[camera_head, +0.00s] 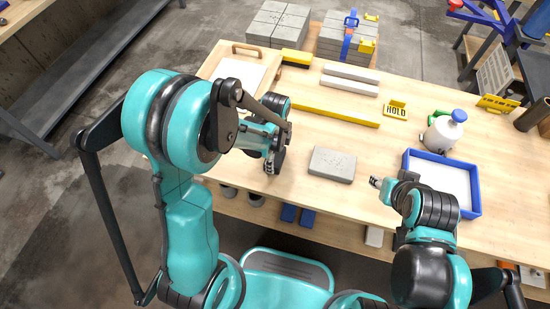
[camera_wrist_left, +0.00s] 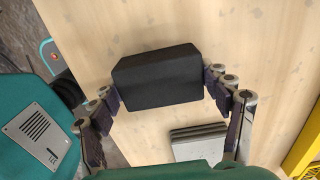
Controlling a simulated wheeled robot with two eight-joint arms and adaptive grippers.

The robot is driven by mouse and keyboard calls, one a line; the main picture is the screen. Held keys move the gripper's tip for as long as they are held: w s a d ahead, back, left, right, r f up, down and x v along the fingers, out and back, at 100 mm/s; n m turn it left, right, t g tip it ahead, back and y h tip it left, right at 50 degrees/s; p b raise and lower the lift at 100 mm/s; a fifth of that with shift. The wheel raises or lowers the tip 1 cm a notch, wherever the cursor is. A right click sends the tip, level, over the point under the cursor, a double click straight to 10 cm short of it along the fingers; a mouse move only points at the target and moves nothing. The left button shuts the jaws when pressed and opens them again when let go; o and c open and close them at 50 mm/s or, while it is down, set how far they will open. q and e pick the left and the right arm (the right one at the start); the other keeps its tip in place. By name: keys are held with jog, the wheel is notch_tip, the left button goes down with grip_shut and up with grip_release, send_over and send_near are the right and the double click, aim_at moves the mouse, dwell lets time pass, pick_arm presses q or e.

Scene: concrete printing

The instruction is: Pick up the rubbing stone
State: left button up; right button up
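The rubbing stone appears to be the black block (camera_wrist_left: 158,78) in the left wrist view. My left gripper (camera_wrist_left: 162,88) has one finger at each end of it, wide apart. The fingertips look very close to the block's ends; I cannot tell whether they press on it or whether it rests on the table. In the head view my left gripper (camera_head: 273,162) points down near the table's front edge, where the block is hard to separate from the dark fingers. My right gripper (camera_head: 378,184) is over the table, left of the blue tray; its opening is too small to read.
A grey slab (camera_head: 332,164) lies right of my left gripper. The middle wood is mostly clear.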

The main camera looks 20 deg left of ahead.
pick_arm(q)
jog(key=shift+c, duration=1)
jog(key=shift+r, duration=0.1)
notch_tip(320, 180, up, 5)
jog(key=shift+f+p, duration=0.2)
jog(key=shift+p, duration=1)
jog(key=d+r+p, duration=0.2)
jog(key=d+r, duration=0.4)
jog(key=d, duration=0.5)
jog(key=shift+w+d+p, duration=0.35)
jog(key=shift+p, duration=0.05)
jog(key=shift+r, duration=0.1)
